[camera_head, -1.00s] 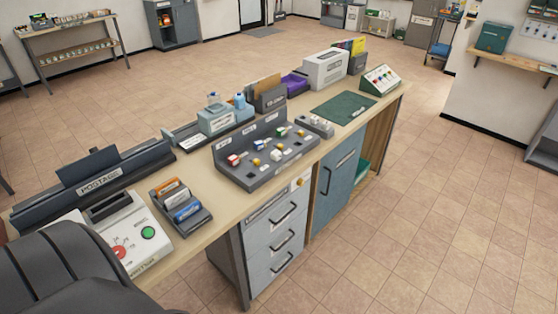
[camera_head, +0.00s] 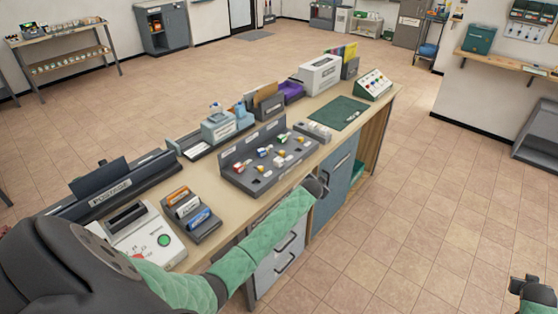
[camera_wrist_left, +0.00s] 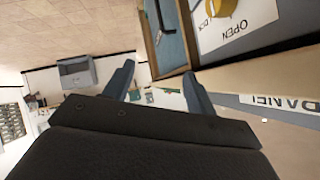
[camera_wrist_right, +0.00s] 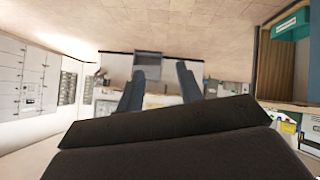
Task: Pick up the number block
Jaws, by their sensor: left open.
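No block with a readable number can be made out. A dark grey rack (camera_head: 262,172) on the desk holds several small white, yellow, red, blue and green pieces. To its right, a small grey holder (camera_head: 313,132) carries whitish pieces. My left gripper (camera_head: 319,186) is at the desk's front edge, right of the rack and apart from these pieces. Its fingers are spread and empty in the left wrist view (camera_wrist_left: 158,88). My right gripper (camera_head: 532,287) is low at the far right over the floor. Its fingers are apart and empty in the right wrist view (camera_wrist_right: 157,88).
The desk (camera_head: 228,195) also bears a postage machine (camera_head: 145,240), a card holder (camera_head: 190,214), a green mat (camera_head: 338,113) and a sloped button panel (camera_head: 374,84). Drawers (camera_head: 280,252) and a blue cabinet door (camera_head: 335,190) front it. The floor at right is open.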

